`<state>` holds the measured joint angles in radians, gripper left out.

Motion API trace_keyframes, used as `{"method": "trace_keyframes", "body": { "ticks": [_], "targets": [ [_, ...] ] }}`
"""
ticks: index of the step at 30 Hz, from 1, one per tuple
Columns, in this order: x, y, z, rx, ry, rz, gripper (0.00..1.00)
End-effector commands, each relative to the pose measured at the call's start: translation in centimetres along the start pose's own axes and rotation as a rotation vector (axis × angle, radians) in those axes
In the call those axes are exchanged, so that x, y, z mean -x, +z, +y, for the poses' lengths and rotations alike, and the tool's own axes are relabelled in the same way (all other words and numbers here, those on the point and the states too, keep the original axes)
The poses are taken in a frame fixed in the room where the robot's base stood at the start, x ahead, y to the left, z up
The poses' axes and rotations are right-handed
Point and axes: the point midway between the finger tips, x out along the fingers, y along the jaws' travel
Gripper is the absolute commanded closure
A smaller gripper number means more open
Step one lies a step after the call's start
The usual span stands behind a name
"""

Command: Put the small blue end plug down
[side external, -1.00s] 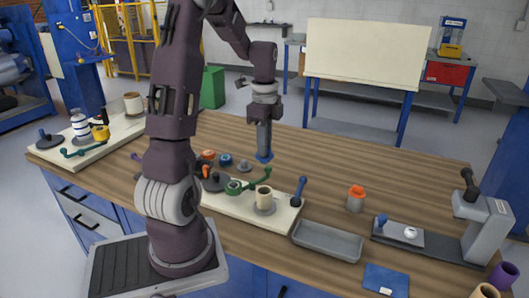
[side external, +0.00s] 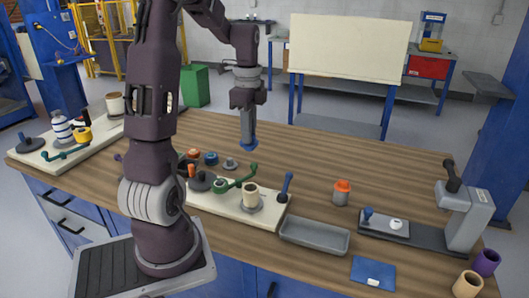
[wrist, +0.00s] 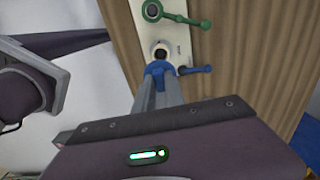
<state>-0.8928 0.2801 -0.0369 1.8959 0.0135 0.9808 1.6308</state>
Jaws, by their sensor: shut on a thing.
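The small blue end plug (side external: 249,147) is at the tips of my gripper (side external: 248,140), which points straight down and is shut on it. In the side view the plug shows against the wooden table, behind the cream board; its height above the table is hard to judge. In the wrist view the plug (wrist: 158,68) shows as a blue piece around the fingertips (wrist: 158,78), with the board beyond it. Its underside is hidden.
The cream board (side external: 225,212) carries a green crank (side external: 236,185), a tan roller (side external: 250,195) and a blue-handled lever (side external: 286,186). A grey tray (side external: 314,237) and an orange-topped pot (side external: 341,192) stand to the right. Bare table lies right of my gripper.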

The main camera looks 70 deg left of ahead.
Motion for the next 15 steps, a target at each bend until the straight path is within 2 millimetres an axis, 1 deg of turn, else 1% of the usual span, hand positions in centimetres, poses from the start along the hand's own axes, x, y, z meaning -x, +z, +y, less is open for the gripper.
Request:
{"method": "trace_keyframes", "body": {
  "ticks": [2,5,8,9,10,12,15],
  "targets": [
    [-0.1,-0.2,0.0,-0.001,0.0,0.0,1.0],
    [-1.2,-1.7,-0.1,-0.006,0.003,-0.001,1.0],
    [-3.5,-4.9,-0.1,-0.011,0.003,-0.005,1.0],
    [-4.6,-6.5,0.1,-0.013,0.002,-0.006,1.0],
    [-5.5,-7.7,0.3,-0.014,0.001,-0.007,1.0],
    [-7.4,-10.5,1.0,-0.014,-0.001,-0.009,1.0],
    [-9.9,-13.8,2.4,-0.012,-0.006,-0.009,1.0]
  ]
}}
